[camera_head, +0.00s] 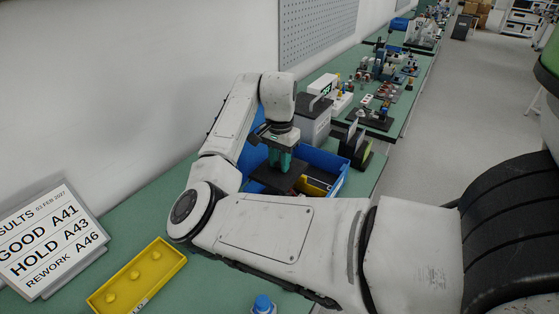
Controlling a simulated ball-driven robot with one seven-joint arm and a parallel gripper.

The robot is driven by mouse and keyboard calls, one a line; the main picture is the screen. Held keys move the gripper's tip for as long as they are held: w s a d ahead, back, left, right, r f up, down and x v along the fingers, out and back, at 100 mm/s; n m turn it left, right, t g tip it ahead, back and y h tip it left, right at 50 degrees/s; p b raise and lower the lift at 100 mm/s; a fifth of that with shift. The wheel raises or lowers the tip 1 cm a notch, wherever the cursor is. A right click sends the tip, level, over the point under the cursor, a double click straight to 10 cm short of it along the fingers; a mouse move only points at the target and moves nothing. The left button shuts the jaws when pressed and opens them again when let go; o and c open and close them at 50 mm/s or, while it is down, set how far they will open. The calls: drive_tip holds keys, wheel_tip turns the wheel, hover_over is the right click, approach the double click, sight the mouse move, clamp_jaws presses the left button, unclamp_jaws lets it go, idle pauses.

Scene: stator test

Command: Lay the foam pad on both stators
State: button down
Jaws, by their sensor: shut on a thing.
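My gripper (281,160), with teal fingers, points down over the blue bin (343,178) beyond my forearm. It is shut on a dark flat piece (272,180), which looks like the foam pad. The piece is at the bin's left part, and I cannot tell whether it touches anything below. I cannot make out either stator; the inside of the bin is largely hidden by the piece and my arm.
A yellow tray (137,277) with three round pegs lies at the lower left, beside a results sign (50,243). A blue-capped object (263,303) stands at the front edge. Green bench is bare between tray and arm.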

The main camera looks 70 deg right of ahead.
sight(279, 174)
wheel_tip(279, 174, down, 5)
drive_tip(key=b, duration=0.4)
drive_tip(key=shift+f+b, duration=0.4)
drive_tip(key=shift+f, duration=1.3)
drive_tip(key=shift+f, duration=0.35)
drive_tip(key=c, duration=0.8)
unclamp_jaws()
drive_tip(key=shift+r, duration=0.1)
wheel_tip(279, 174, up, 11)
drive_tip(key=shift+f, duration=0.2)
